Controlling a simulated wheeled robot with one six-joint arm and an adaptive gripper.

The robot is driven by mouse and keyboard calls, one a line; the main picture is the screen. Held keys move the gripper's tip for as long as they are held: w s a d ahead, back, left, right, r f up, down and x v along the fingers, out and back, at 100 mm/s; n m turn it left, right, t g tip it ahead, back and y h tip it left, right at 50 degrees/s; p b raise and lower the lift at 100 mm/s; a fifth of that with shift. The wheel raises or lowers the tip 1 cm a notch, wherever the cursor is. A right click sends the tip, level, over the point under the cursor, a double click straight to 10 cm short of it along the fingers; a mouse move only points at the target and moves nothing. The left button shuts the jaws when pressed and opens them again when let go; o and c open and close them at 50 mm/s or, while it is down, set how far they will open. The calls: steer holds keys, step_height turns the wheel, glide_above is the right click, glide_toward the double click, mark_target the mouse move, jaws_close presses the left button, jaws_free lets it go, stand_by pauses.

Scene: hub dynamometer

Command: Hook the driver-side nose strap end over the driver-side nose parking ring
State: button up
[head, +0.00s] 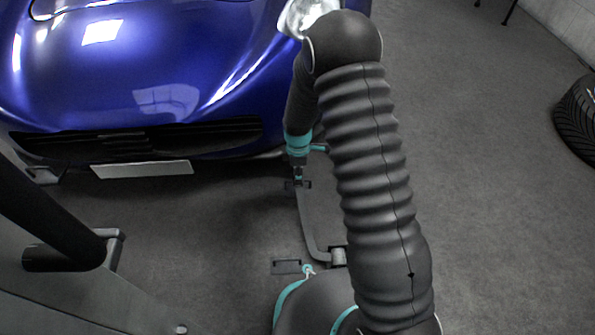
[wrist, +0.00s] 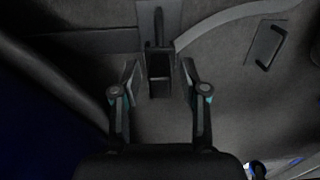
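In the wrist view, my gripper (wrist: 158,72) is open, with one finger on each side of a dark block-like piece with a narrow stem, likely the strap end (wrist: 158,66). Gaps show between it and both fingers. A grey strap (wrist: 235,20) curves away to the upper right. A dark rectangular loop (wrist: 268,45), possibly the parking ring, lies at the upper right. In the head view, my gripper (head: 298,176) points down near the car's front corner, and the strap (head: 306,225) runs from below it toward a grey block (head: 338,257).
The blue car (head: 130,60) fills the upper left, with a pale plate (head: 140,169) under its nose. A dark floor plate (head: 286,267) lies near my base. A grey metal frame (head: 60,285) stands lower left. A tyre (head: 577,118) is far right; floor between is clear.

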jaws_close()
steer(key=shift+r+p, duration=0.4)
steer(key=shift+r, duration=0.3)
stand_by(0.6)
steer(key=shift+r+p, duration=1.15)
steer(key=shift+r, duration=0.8)
